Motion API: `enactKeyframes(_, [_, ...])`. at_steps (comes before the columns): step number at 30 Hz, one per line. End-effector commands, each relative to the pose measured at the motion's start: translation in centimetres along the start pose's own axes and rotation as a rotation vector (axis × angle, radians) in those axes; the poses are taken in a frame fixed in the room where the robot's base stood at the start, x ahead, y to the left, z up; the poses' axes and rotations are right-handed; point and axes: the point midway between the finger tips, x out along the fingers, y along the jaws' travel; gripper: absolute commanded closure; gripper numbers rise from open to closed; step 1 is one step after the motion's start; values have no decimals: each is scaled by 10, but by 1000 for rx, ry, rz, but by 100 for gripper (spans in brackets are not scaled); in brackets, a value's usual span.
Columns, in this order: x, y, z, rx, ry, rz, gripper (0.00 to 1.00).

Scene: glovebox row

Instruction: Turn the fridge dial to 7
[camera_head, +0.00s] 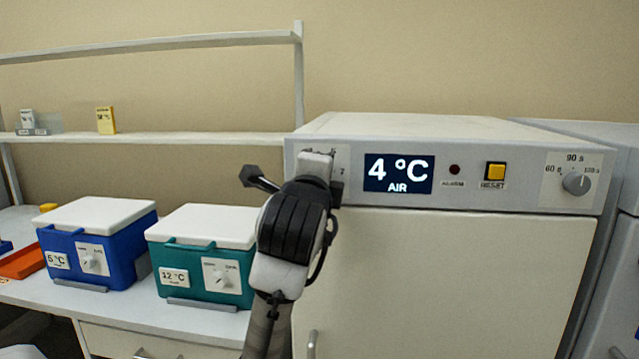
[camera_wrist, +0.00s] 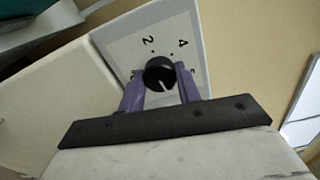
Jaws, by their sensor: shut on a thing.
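The fridge dial (camera_wrist: 157,70) is a round black knob with a white pointer line, on a pale plate marked 2 and 4 in the wrist view. Other marks on the plate are partly hidden by my fingers. The pointer line runs toward the bottom of the wrist view, toward my gripper's body. My gripper (camera_wrist: 160,80) is shut on the dial, with one purple finger on each side. In the head view my gripper (camera_head: 318,163) covers the dial at the left end of the fridge's front panel. The fridge display (camera_head: 398,173) reads 4 °C AIR.
Right of the display are a red alarm lamp (camera_head: 454,169), a yellow RESET button (camera_head: 495,171) and a grey timer knob (camera_head: 577,183). A blue cooler box (camera_head: 98,245) and a teal cooler box (camera_head: 205,258) stand on the bench left of my arm. A shelf (camera_head: 200,138) hangs above.

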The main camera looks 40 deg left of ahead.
Motion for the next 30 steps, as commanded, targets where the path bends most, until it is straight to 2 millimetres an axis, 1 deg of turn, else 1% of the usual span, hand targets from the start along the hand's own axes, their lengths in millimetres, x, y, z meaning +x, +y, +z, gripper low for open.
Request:
enactKeyframes(3, [0, 1, 0, 59, 0, 1, 89])
enactKeyframes(9, [0, 1, 0, 122, 1, 2, 89])
enactKeyframes(26, [0, 1, -1, 148, 2, 2, 89])
enactKeyframes(27, [0, 1, -1, 148, 2, 2, 61])
enactKeyframes(30, [0, 1, 0, 147, 1, 2, 48])
